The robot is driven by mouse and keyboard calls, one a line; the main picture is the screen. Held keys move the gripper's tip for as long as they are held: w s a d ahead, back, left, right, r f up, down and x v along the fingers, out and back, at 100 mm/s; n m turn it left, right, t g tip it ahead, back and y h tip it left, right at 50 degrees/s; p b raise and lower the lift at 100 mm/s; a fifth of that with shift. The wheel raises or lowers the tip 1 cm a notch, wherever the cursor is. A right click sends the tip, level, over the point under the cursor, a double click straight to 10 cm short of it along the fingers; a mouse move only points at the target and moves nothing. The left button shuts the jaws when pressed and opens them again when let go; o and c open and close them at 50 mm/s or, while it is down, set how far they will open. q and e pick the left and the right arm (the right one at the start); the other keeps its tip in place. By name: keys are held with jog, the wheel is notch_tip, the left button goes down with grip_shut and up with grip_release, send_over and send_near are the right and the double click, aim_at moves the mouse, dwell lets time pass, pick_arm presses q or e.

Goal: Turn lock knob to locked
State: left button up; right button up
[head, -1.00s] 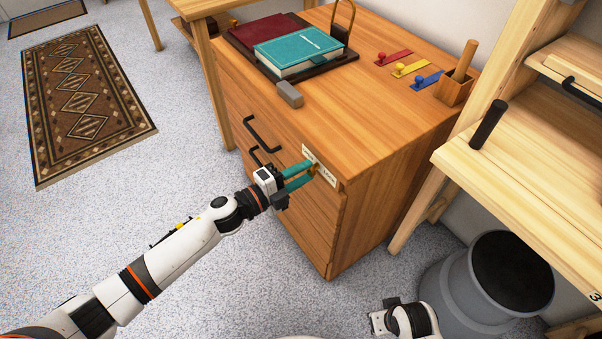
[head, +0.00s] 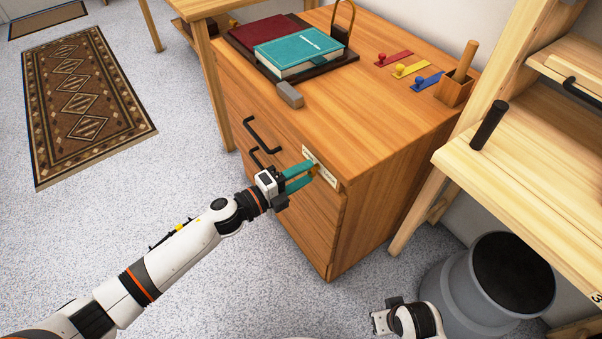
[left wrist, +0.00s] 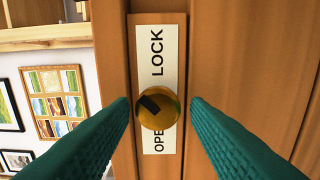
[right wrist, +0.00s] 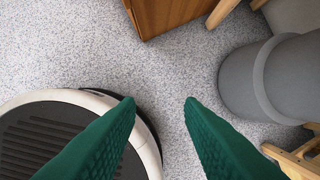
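The round brass lock knob (left wrist: 158,107) sits on a white label plate (left wrist: 158,55) on the wooden cabinet front. In the left wrist view the plate reads LOCK above the knob and OPEN below it, partly covered. The knob's dark mark points to the upper left. My left gripper (left wrist: 161,104) is open, one green fingertip on each side of the knob with a small gap showing. In the head view my left gripper (head: 312,174) reaches the cabinet's upper right front and mostly hides the knob. My right gripper (right wrist: 160,103) is open and empty above the floor.
The cabinet (head: 385,140) has black drawer handles left of the knob. Books (head: 298,54), a grey block (head: 290,95) and coloured tags lie on top. A grey bin (head: 470,290) and a light wooden shelf unit (head: 540,150) stand at right.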

pick_arm(q)
jog(key=shift+o, duration=0.4)
jog(key=v, duration=1.2)
pick_arm(e)
jog(key=shift+f, duration=0.7)
